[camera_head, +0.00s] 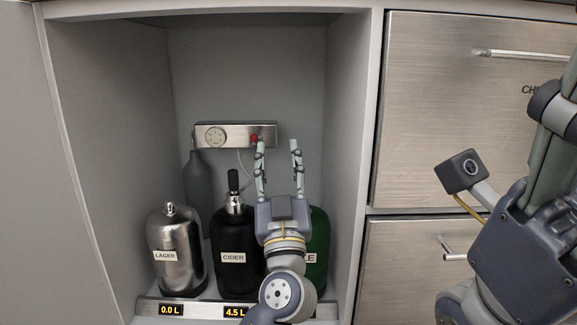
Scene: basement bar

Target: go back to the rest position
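My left gripper (278,146) points up into the open cabinet, in front of the kegs. Its two fingers are spread apart with nothing between them. The left finger's tip shows just beside the red knob (254,138) on the metal gauge box (235,134); I cannot tell whether they touch. My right gripper (545,165) is large and close at the right edge, in front of the drawers. Its fingertips are cut off by the frame, so its opening is unclear.
A silver LAGER keg (174,240), a black CIDER keg (236,235) and a partly hidden green keg (319,250) stand on a base with litre displays (171,310). A grey cylinder (198,180) is behind. Steel drawers (440,110) with bar handles flank the right.

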